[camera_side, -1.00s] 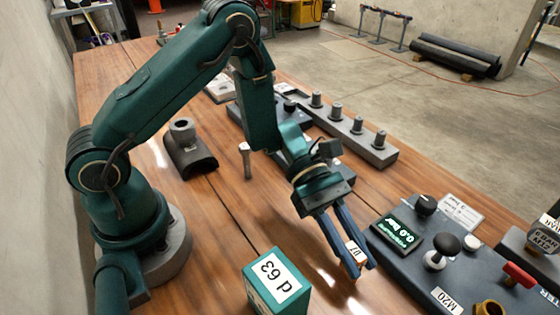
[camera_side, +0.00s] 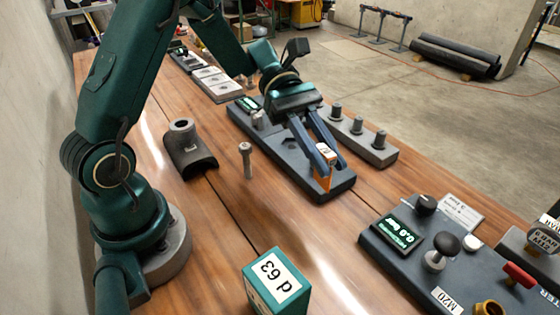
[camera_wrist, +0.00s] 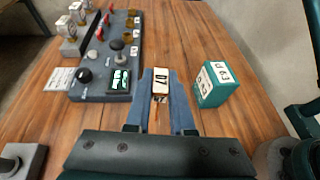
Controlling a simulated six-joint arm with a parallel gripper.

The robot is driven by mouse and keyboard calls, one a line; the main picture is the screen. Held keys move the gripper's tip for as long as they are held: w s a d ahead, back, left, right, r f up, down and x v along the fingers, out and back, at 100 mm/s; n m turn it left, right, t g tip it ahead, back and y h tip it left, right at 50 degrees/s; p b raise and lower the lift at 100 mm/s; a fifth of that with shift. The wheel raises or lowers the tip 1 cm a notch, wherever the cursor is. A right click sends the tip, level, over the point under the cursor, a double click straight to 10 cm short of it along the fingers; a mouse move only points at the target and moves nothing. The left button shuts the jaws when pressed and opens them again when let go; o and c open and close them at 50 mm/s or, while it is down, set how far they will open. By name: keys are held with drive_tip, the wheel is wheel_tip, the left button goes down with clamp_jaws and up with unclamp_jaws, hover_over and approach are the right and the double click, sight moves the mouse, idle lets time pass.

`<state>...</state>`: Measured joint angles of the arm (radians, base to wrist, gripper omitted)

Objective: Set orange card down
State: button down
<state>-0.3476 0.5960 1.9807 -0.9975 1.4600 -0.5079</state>
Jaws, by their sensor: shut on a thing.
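My gripper (camera_side: 328,160) is shut on the orange card (camera_side: 323,180), a small piece with a pale label at its top. In the wrist view the card (camera_wrist: 160,85) sits between the blue fingertips of my gripper (camera_wrist: 160,78), and its label appears to read 07. In the side view the card is in front of the near right end of a dark long base (camera_side: 335,187). I cannot tell whether the card touches that base or hangs above it.
A teal box marked d 63 (camera_side: 276,284) stands at the front. A control panel with knobs and a green display (camera_side: 398,232) is at the right. A bolt (camera_side: 246,160) and a grey saddle fitting (camera_side: 190,150) stand left. A grey rail with pegs (camera_side: 378,156) lies behind.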

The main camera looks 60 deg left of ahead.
drive_tip(key=shift+w+a+r, duration=0.15)
drive_tip(key=shift+w+a, duration=0.1)
drive_tip(key=shift+a, duration=0.15)
drive_tip(key=w+a+n+t+y, duration=0.2)
drive_tip(key=w+a+n+t, duration=0.25)
drive_tip(key=a, duration=0.45)
drive_tip(key=w+a+n+t+y, duration=0.2)
drive_tip(key=w+a+n+t, duration=0.3)
drive_tip(key=a, duration=0.4)
drive_tip(key=shift+n+t, duration=0.25)
drive_tip(key=shift+t, duration=0.3)
drive_tip(key=shift+s+a+f, duration=0.1)
drive_tip(key=shift+s+f, duration=0.15)
drive_tip(key=shift+f, duration=1.15)
drive_tip(key=shift+s+f, duration=0.2)
drive_tip(key=shift+f, duration=1.25)
drive_tip(key=shift+s+a+f, duration=0.1)
drive_tip(key=shift+s+f, duration=0.15)
drive_tip(key=shift+f, duration=1.15)
drive_tip(key=shift+f, duration=0.2)
drive_tip(key=c, duration=0.8)
unclamp_jaws()
drive_tip(key=shift+r, duration=0.1)
